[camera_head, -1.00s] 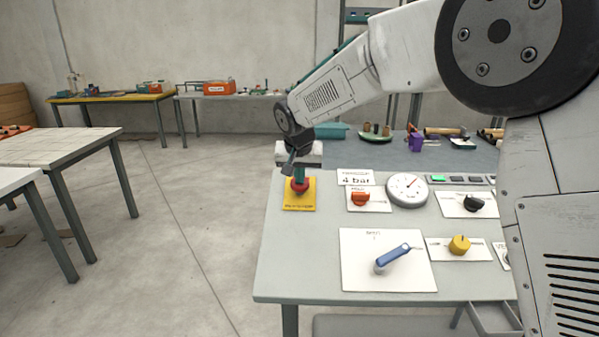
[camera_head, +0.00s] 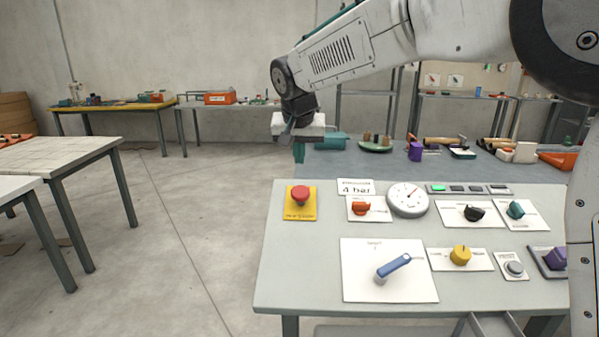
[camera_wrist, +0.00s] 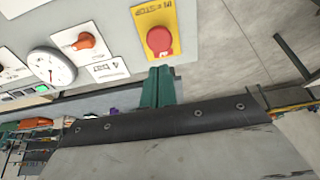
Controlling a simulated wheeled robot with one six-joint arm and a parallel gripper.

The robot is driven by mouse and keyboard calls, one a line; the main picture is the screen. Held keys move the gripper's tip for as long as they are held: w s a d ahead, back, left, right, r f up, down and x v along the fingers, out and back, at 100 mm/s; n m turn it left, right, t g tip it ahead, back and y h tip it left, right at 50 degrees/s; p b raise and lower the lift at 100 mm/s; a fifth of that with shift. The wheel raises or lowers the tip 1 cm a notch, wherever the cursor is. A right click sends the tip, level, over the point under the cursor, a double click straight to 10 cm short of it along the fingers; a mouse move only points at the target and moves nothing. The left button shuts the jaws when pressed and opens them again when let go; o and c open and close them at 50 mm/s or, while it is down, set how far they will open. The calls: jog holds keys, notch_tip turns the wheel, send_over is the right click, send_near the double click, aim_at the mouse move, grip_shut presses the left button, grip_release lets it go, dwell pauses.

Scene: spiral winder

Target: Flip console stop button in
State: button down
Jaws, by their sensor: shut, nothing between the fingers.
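The stop button is a red mushroom button (camera_head: 299,195) on a yellow plate (camera_head: 300,215) at the far left corner of the console table (camera_head: 272,262). In the wrist view the red button (camera_wrist: 160,40) sits just beyond my fingertips, on its yellow plate. My gripper (camera_head: 299,153) has teal fingers pointing down, held above and apart from the button. The fingers (camera_wrist: 158,74) are together and hold nothing. Whether the button is pressed in cannot be told for sure.
A pressure gauge (camera_head: 408,199), an orange knob (camera_head: 361,209), a blue lever (camera_head: 393,267) and a yellow knob (camera_head: 460,255) share the console. A grey-topped table (camera_head: 330,165) with tools stands behind. Open floor lies to the left.

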jog(key=shift+v, duration=1.35)
jog(key=s+d+f+g, duration=0.1)
jog(key=s+d+f, duration=0.2)
jog(key=s+d, duration=0.6)
jog(key=s+d+f+g, duration=0.1)
jog(key=s+d, duration=0.8)
jog(key=s, duration=0.9)
jog(key=s+d+f+g, duration=0.1)
jog(key=s+d+f, duration=0.3)
jog(key=s+d, duration=0.5)
jog(key=s, duration=0.4)
jog(key=shift+s+d+f+g, duration=0.2)
jog(key=shift+d+f+g, duration=0.1)
jog(key=shift+f, duration=0.05)
